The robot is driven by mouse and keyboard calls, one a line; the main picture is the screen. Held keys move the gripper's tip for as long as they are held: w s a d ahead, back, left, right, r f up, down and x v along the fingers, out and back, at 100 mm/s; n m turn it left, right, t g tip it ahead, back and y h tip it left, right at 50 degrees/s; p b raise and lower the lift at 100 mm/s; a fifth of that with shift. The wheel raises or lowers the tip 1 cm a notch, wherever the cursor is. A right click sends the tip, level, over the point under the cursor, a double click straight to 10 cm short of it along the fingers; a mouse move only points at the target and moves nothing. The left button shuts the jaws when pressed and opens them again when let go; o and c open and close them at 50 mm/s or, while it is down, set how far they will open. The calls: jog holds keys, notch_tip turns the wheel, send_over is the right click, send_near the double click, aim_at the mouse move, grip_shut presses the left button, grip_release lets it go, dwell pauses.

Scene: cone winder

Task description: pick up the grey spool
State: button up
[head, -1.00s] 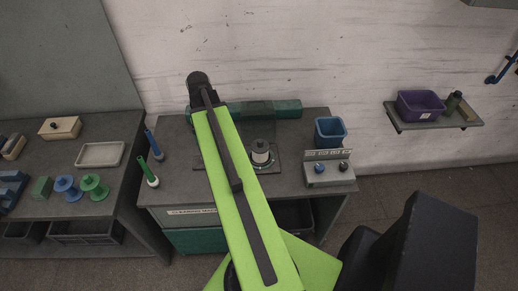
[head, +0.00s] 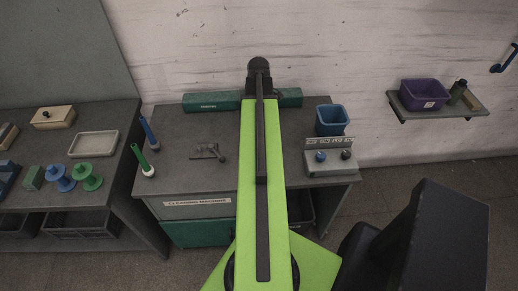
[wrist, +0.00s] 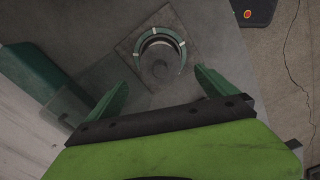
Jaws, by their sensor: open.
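In the wrist view, a round grey piece (wrist: 160,64), which looks like the grey spool seen from above, sits inside a ring with green and pale segments. The ring stands on a square dark plate (wrist: 133,45). My gripper (wrist: 161,77) is open, its two green fingers apart, at the lower side of the ring. Nothing shows between the fingers in their grip; their height above the plate is hard to tell. In the head view, my arm covers the spool's place and my gripper.
A green bar (head: 212,101) lies along the bench's back. A blue bin (head: 331,119) and a button box (head: 330,163) stand right. A small lever (head: 209,152) and green and blue pegs stand left. Green (head: 88,177) and blue (head: 60,178) spools stand on the left table.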

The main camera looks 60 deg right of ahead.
jog(key=f+b, duration=0.8)
jog(key=f, duration=0.2)
jog(key=shift+s+f+b, duration=0.15)
jog(key=shift+s+b, duration=0.05)
jog(key=shift+b, duration=0.15)
jog(key=shift+r, duration=0.2)
jog(key=c, duration=1.5)
